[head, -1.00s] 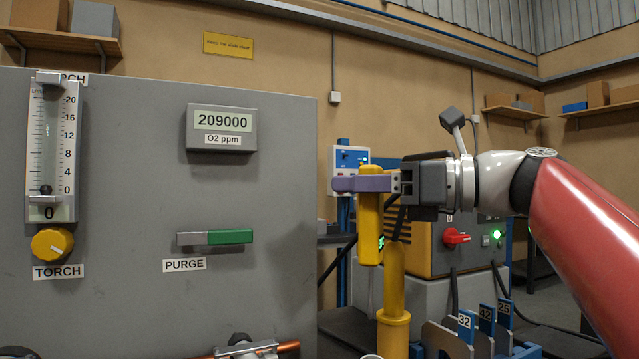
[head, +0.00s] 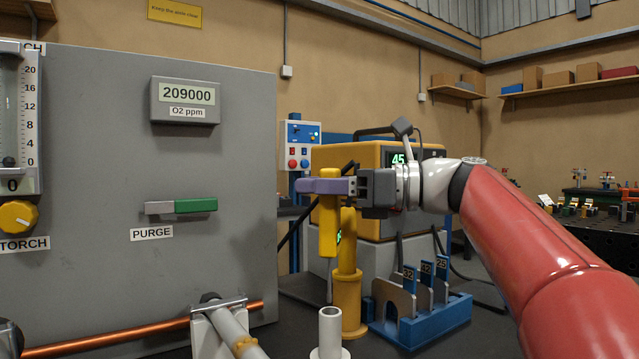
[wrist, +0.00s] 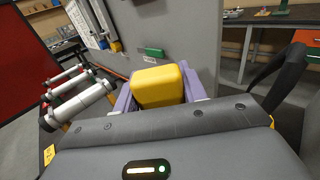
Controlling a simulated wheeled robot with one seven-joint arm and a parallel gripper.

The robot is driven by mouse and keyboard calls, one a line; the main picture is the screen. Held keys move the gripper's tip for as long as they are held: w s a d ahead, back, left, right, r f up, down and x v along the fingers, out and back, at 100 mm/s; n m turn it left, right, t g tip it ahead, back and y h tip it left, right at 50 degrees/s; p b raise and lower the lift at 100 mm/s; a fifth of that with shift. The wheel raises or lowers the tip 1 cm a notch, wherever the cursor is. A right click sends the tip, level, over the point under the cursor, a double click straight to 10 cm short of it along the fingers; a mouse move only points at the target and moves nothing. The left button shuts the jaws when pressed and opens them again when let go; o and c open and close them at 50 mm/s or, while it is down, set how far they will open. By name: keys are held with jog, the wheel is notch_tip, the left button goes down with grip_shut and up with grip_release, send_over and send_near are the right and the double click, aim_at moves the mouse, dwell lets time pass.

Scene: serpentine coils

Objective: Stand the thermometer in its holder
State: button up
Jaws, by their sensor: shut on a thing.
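The yellow thermometer (head: 329,240) is an upright rounded bar. My gripper (head: 325,186) is shut on its upper part, with the purple fingers on either side and most of the bar hanging below. In the wrist view the thermometer's yellow end (wrist: 160,86) shows between the fingers (wrist: 160,95). The holder is not clearly marked: a white upright open tube (head: 330,335) stands below the thermometer, and a yellow stepped post (head: 350,300) stands just behind it to the right. The thermometer hides part of the post. Its lower end is above the white tube, apart from it.
A grey panel (head: 215,270) with gauge and purge handle (head: 180,207) fills the left. A copper pipe (head: 110,335) runs low in front, with a clamp. A blue rack (head: 425,325) with numbered plates stands right of the post. A yellow welding unit (head: 325,155) is behind.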

aim_at(339, 244)
jog(key=shift+d+f, duration=0.1)
jog(key=shift+f, duration=0.1)
dwell(0.4)
jog(key=shift+f+b, duration=1.5)
jog(key=shift+f, duration=1.15)
jog(key=shift+f+b, duration=0.75)
jog(key=shift+f, duration=0.5)
jog(key=o, duration=1.1)
jog(key=shift+f, duration=0.1)
